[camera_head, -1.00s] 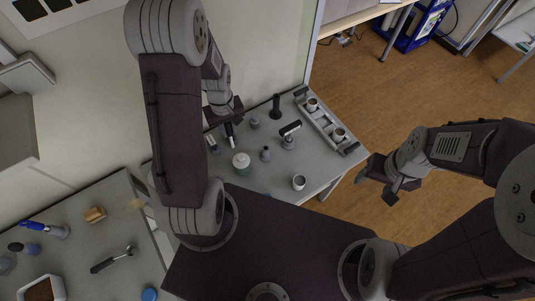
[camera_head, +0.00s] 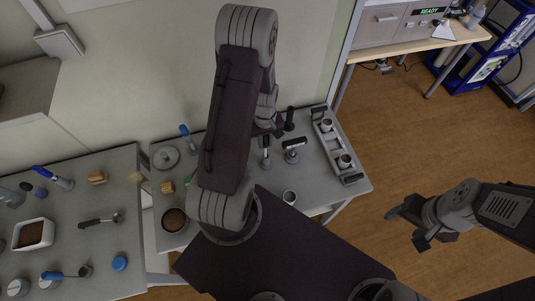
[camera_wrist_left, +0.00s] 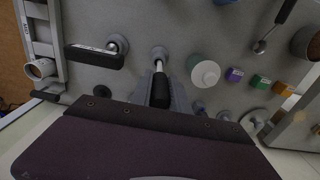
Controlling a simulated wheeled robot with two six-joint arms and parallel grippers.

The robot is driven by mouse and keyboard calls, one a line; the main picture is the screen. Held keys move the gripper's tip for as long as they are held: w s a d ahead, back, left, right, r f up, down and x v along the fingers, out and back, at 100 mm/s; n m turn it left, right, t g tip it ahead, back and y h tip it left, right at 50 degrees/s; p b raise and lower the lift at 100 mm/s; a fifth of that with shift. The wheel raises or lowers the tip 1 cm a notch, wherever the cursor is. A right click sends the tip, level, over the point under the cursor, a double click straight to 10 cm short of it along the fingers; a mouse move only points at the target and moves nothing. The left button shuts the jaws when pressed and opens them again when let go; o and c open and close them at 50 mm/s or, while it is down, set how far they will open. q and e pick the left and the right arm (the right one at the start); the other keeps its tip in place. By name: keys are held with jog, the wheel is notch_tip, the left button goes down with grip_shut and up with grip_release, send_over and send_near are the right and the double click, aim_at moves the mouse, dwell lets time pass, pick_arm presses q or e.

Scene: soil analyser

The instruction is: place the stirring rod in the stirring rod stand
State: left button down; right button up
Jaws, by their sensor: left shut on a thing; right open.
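My left gripper (camera_wrist_left: 161,96) is shut on the black handle of the stirring rod (camera_wrist_left: 159,70), whose pale shaft points at a small grey round stand (camera_wrist_left: 160,52). In the head view the rod (camera_head: 266,142) is upright above the stand (camera_head: 265,163), its lower end at the stand's top. I cannot tell how deep the tip sits. The left gripper (camera_head: 268,132) is partly hidden behind my arm there. My right gripper (camera_head: 408,227) is open and empty, off to the right above the floor.
A black T-shaped tool (camera_head: 295,144) stands in a holder just right of the stand. Further right is a grey tray (camera_head: 352,178) with white cups. In the wrist view, a white-lidded jar (camera_wrist_left: 206,73) is beside the stand.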

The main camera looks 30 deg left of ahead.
pick_arm(q)
jog(key=shift+f, duration=0.6)
jog(key=shift+w+f, duration=0.1)
jog(key=shift+w, duration=0.05)
jog(key=shift+d+f, duration=0.1)
jog(key=shift+f, duration=2.05)
jog(key=c, duration=1.3)
grip_release()
jog(key=shift+o, duration=0.2)
